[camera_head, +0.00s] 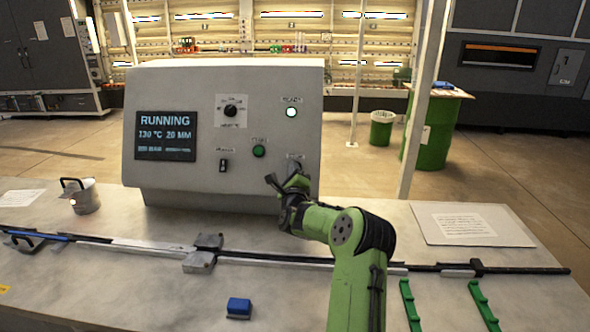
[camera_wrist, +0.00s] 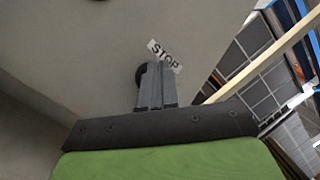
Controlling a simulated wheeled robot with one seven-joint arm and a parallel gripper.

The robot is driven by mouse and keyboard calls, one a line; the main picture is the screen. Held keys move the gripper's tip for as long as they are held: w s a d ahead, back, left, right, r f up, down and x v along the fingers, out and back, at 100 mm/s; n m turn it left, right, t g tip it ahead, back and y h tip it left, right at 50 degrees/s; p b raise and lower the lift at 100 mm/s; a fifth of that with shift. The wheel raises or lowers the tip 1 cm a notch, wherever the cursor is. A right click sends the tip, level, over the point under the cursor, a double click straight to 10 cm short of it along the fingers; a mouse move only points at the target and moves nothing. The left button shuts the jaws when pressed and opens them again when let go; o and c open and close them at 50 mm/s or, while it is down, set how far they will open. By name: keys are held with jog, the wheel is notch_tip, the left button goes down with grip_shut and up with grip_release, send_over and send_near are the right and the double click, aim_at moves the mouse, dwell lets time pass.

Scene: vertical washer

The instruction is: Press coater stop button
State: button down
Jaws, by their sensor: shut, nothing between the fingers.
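The coater's grey control box (camera_head: 265,85) stands on the bench, its display (camera_head: 165,136) reading RUNNING, 130 °C, 20 MM. A lit white lamp (camera_head: 292,112) and a green button (camera_head: 259,151) are on its panel. My gripper (camera_head: 285,181) is at the panel's lower right, in front of the stop button area. In the wrist view my shut gripper (camera_wrist: 155,72) points at a dark round button (camera_wrist: 140,75) just left of the STOP label (camera_wrist: 166,56). The fingertips partly cover the button; I cannot tell whether they touch it.
A knob (camera_head: 231,110) and a black switch (camera_head: 223,165) are also on the panel. A metal pot (camera_head: 84,197) stands at left. A rail (camera_head: 275,260) crosses the bench, with a blue block (camera_head: 239,307) in front. A white sheet (camera_head: 464,224) lies at right.

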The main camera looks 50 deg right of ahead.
jog(key=shift+w+d+f, duration=0.25)
jog(key=shift+w+d, duration=0.05)
jog(key=shift+d, duration=0.05)
dwell(0.7)
jog(key=shift+s+a+r, duration=0.4)
jog(key=shift+s+a, duration=0.15)
jog(key=shift+a, duration=0.1)
dwell(0.3)
jog(key=s+a+r+p, duration=0.2)
jog(key=a+p, duration=0.1)
jog(key=shift+s+a+r, duration=0.15)
jog(key=shift+s+a, duration=0.1)
jog(key=shift+s, duration=0.15)
dwell(0.6)
